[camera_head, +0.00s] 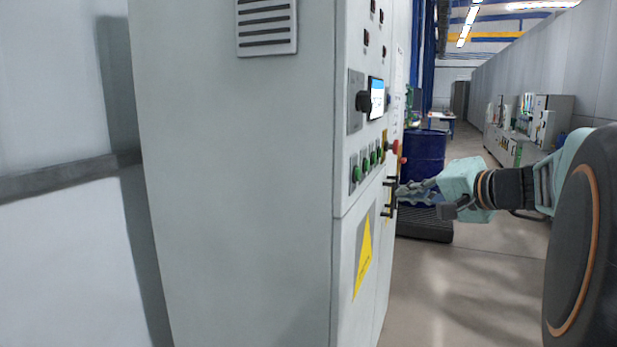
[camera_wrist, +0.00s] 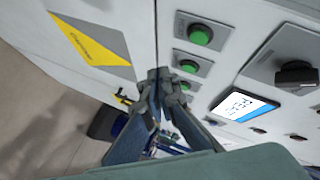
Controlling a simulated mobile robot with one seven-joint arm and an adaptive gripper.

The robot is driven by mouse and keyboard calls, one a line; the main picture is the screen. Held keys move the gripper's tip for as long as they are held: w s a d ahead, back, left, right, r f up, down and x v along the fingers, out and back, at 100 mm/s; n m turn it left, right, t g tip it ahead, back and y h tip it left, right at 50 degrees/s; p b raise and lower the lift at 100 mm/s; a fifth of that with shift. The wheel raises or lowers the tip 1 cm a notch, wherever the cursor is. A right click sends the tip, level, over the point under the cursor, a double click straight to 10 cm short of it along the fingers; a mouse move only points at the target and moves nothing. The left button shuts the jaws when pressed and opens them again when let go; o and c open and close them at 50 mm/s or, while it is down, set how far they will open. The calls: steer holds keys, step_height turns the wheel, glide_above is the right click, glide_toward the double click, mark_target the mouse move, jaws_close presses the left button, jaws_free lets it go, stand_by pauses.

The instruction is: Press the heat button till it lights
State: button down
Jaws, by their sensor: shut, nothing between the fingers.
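The grey control cabinet (camera_head: 240,200) stands at centre left in the head view, its panel face seen at a steep angle. A row of green buttons (camera_head: 365,165) is on that face; they also show in the wrist view (camera_wrist: 200,34). I cannot read which is the heat button, and no button is clearly lit. My gripper (camera_head: 400,193) is shut and empty, close to the cabinet face, right of and a little below the buttons. In the wrist view its fingertips (camera_wrist: 160,80) overlap the panel beside the lower green buttons (camera_wrist: 189,66); contact cannot be told.
A lit display (camera_head: 377,98) and black rotary knob (camera_head: 363,101) sit above the buttons. A red knob (camera_head: 395,147) and black handles (camera_head: 389,196) are near my gripper. A yellow warning sign (camera_head: 364,255) is below. A blue barrel (camera_head: 425,155) stands behind; floor at right is clear.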

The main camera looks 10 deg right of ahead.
mark_target(358, 174)
steer(key=d+r, duration=0.1)
steer(key=w+d+r+t, duration=0.1)
steer(key=d, duration=0.1)
steer(key=shift+w+r+h, duration=0.15)
steer(key=shift+h, duration=0.15)
steer(key=shift+a, duration=0.15)
steer(key=w+a, duration=0.5)
steer(key=a, duration=0.2)
steer(key=shift+a, duration=0.1)
stand_by(1.4)
steer(key=shift+w+a+b, duration=0.15)
steer(key=shift+a+b, duration=0.15)
steer(key=shift+a, duration=0.05)
